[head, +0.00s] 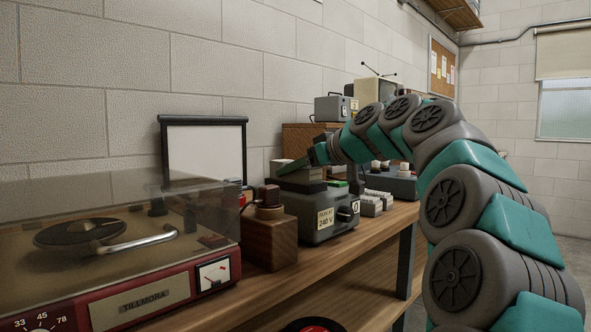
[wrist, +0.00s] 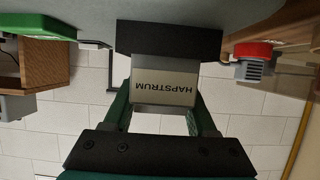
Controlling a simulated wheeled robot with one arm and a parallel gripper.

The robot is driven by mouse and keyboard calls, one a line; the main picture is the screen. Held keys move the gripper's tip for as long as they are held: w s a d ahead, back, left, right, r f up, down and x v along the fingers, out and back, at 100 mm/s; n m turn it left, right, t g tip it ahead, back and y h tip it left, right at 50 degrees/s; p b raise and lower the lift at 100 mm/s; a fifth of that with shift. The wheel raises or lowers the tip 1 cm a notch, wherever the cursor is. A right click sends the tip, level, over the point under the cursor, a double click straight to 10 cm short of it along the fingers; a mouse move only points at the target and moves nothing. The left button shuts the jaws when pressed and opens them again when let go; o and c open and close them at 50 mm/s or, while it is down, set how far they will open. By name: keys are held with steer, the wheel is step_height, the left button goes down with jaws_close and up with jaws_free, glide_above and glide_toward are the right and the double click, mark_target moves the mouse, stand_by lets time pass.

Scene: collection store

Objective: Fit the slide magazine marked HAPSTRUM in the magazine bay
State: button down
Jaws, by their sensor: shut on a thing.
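The slide magazine marked HAPSTRUM (wrist: 165,94) is a light grey block with a dark-lettered label, upside down in the wrist view. My gripper (wrist: 163,80) is shut on it, with a green finger on each side. The magazine's far end meets a black block (wrist: 170,38) on a grey surface; I cannot tell whether it is inside it or only against it. The magazine bay cannot be made out clearly.
A record player (head: 140,265) with a clear lid and a wooden block (head: 270,242) stand left of the machine. A white screen (head: 203,150) stands behind. Small pale boxes (head: 372,204) and another grey device (head: 402,187) stand to the right.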

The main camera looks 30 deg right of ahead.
steer(key=shift+f, duration=0.35)
steer(key=shift+c, duration=2.4)
jaws_free()
steer(key=v, duration=1.1)
steer(key=shift+b, duration=0.4)
steer(key=shift+s+d, duration=0.1)
